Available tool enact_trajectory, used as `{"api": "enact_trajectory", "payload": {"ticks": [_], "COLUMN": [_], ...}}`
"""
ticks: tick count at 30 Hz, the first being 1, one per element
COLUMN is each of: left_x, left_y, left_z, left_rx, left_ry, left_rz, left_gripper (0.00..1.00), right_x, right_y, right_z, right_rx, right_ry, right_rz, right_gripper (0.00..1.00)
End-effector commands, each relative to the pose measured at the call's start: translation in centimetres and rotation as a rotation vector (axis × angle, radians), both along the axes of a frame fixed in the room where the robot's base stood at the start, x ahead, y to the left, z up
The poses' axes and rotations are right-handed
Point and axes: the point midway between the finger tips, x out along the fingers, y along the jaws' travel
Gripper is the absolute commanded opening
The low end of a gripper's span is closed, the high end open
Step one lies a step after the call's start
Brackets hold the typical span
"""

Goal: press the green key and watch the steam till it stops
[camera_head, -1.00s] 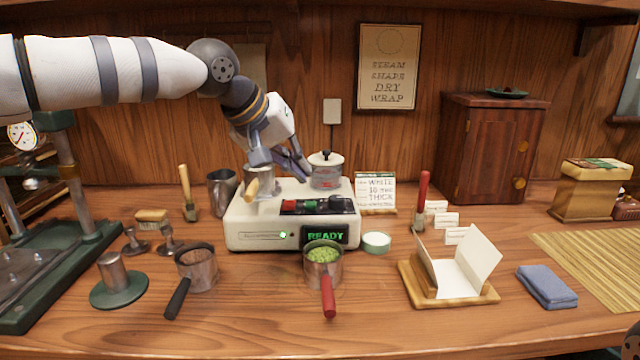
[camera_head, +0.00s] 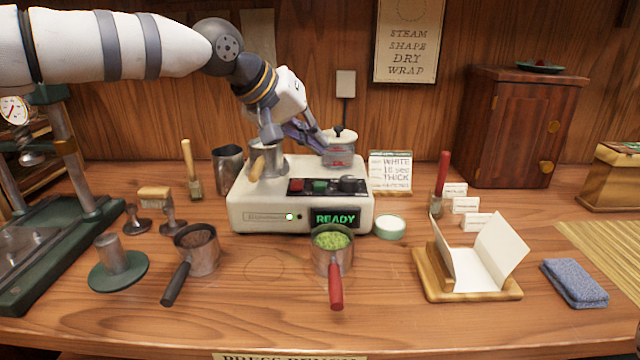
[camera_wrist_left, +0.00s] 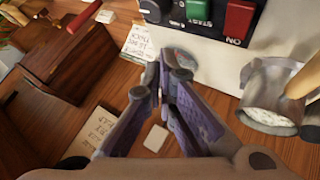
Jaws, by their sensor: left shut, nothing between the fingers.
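The cream steam machine (camera_head: 250,198) stands mid-table, its display (camera_head: 335,218) reading READY in green. On its top panel the green key (camera_head: 320,186) sits between a red key (camera_head: 297,185) and a black knob (camera_head: 348,184). The green key also shows in the left wrist view (camera_wrist_left: 197,10), beside the red one (camera_wrist_left: 238,19). My left gripper (camera_head: 318,143) is shut and empty, behind and above the panel, in front of part of the lidded pot (camera_head: 338,155). The wrist view shows its fingers (camera_wrist_left: 165,72) apart from the keys. I see no steam. My right gripper is out of view.
A metal cup with a wooden handle (camera_head: 272,160) is at the machine's left top. In front are a red-handled cup of green leaves (camera_head: 332,258), a black-handled cup (camera_head: 202,258) and a small pale green tub (camera_head: 390,228). A wooden paper stand (camera_head: 470,289) is at right.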

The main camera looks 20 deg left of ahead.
Motion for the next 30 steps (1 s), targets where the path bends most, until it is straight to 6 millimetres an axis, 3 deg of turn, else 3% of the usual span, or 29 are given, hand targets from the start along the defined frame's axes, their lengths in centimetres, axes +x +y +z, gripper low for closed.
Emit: {"api": "enact_trajectory", "payload": {"ticks": [4,9,30], "left_x": [0.0,0.0,0.0], "left_y": [0.0,0.0,0.0], "left_z": [-2.4,-3.8,-4.1], "left_rx": [-0.002,-0.001,-0.001], "left_ry": [0.005,0.004,0.001], "left_rz": [0.001,0.001,0.0], "left_gripper": [0.0,0.0,0.0], "right_x": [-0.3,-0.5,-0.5], "right_y": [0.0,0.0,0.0], "right_z": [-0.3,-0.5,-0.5], "right_rx": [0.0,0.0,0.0], "right_ry": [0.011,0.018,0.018], "right_rz": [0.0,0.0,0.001], "right_gripper": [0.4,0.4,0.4]}}
